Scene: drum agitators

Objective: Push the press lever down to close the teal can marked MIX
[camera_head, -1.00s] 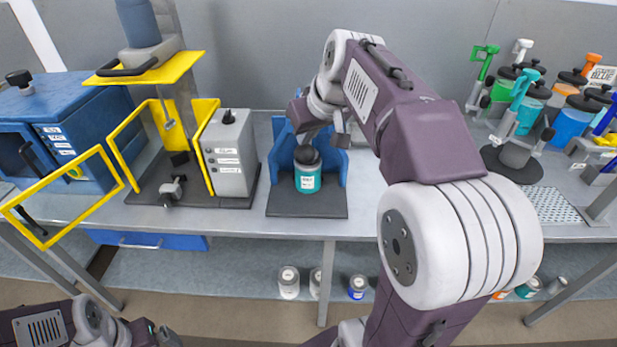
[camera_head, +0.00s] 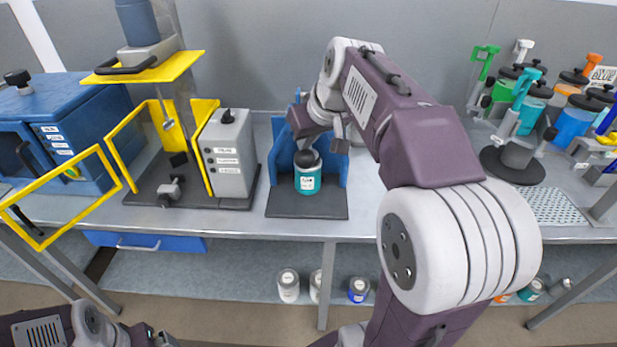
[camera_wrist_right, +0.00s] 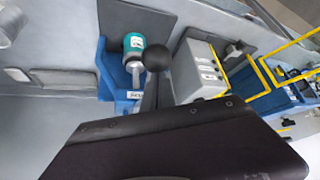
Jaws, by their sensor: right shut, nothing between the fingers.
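The teal can (camera_head: 308,180) with a white label stands upright in the blue press (camera_head: 336,167); its print is too small to read. The press lever's black ball knob (camera_head: 306,158) appears just above the can's top. The wrist view also shows the can (camera_wrist_right: 132,43), the knob (camera_wrist_right: 159,57) and the lever rod (camera_wrist_right: 149,94). My right gripper (camera_head: 302,121) is shut and empty above the knob; its fingertips are hard to make out, and I cannot tell whether it touches the lever. My left gripper (camera_head: 165,340) is at the bottom left edge, its jaws unclear.
A yellow-framed machine with a grey control box (camera_head: 228,155) stands left of the press, and a blue cabinet (camera_head: 80,125) is further left. A round dark stand (camera_head: 512,165) and several colored cans are at the right. Bare bench lies right of the press.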

